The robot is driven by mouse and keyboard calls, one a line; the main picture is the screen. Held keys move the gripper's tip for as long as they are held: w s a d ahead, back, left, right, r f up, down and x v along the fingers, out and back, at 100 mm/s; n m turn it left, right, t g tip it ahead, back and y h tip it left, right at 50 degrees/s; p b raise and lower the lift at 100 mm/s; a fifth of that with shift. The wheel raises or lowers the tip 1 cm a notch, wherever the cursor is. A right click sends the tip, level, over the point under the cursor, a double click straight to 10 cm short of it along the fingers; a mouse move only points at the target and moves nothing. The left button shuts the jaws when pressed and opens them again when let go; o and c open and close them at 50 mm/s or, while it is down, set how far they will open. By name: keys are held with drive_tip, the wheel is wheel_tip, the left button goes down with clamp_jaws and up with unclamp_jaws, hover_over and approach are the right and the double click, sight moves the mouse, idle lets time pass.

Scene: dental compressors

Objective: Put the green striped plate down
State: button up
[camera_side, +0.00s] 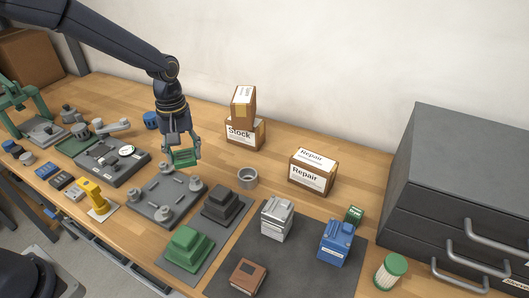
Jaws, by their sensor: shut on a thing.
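My gripper (181,150) points down over the middle of the wooden bench. It is shut on a small green plate (183,157), which it holds up in the air behind the grey plate with round posts. The stripes on the green plate are too small to make out. The fingers hide part of it.
A grey plate with round posts (166,201) lies in front of my gripper. A grey ring (247,178), Stock boxes (243,133) and a Repair box (313,172) stand to the right. Green (186,249) and dark stepped blocks (223,205) stand in front. Bare wood shows near the wall.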

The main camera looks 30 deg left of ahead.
drive_tip(key=w+f, duration=0.3)
drive_tip(key=w, duration=0.2)
hover_over(216, 169)
wheel_tip(216, 169, down, 5)
drive_tip(key=shift+s+f, duration=0.1)
drive_tip(key=shift+f, duration=1.5)
drive_tip(key=shift+f, duration=0.1)
drive_tip(key=o, duration=1.3)
drive_tip(key=shift+c, duration=0.2)
